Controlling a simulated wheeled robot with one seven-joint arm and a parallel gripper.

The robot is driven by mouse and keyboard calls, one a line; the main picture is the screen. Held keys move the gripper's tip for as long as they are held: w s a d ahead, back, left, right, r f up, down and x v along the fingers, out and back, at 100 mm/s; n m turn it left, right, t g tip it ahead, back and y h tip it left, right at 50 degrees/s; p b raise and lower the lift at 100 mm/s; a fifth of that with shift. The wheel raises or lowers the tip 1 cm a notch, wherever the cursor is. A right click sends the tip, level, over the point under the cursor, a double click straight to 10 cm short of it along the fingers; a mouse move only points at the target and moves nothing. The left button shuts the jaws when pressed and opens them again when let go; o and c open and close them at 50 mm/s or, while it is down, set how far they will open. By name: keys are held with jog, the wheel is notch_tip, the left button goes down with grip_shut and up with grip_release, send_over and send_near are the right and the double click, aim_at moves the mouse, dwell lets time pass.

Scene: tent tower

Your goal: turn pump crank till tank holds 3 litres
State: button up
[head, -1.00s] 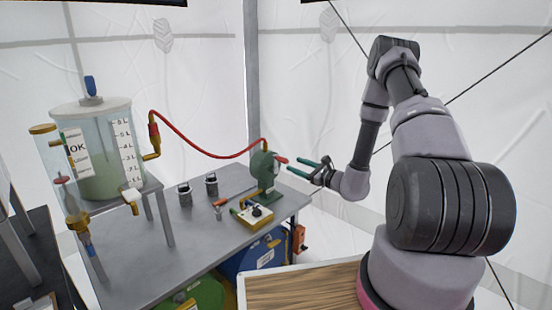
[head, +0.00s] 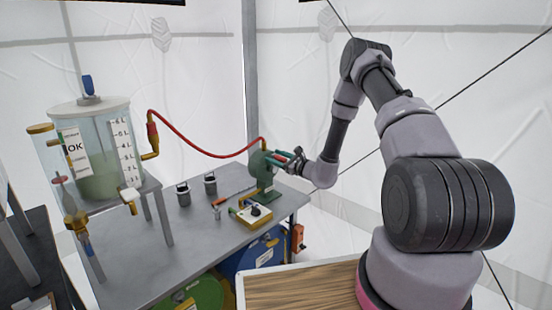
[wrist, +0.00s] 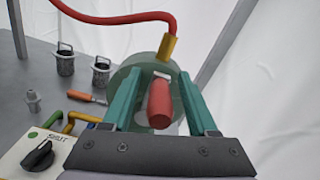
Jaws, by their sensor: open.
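The green pump (head: 262,172) stands at the right end of the grey table, and its round body (wrist: 140,72) fills the middle of the wrist view. Its crank has a red handle (wrist: 159,104) that points toward my wrist camera. My gripper (wrist: 157,76) is open, with one teal finger on each side of the handle and a gap visible beside it. In the head view my gripper (head: 284,158) is at the pump and largely covers the handle. The clear tank (head: 103,122) at left holds greenish liquid, with its surface around the middle marks of the litre scale (head: 123,150); the exact reading is unclear.
A red hose (head: 195,152) runs from the tank to the pump top. White tent walls stand behind.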

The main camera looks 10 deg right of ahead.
grip_shut()
jog(key=shift+d, duration=0.1)
dwell(1.2)
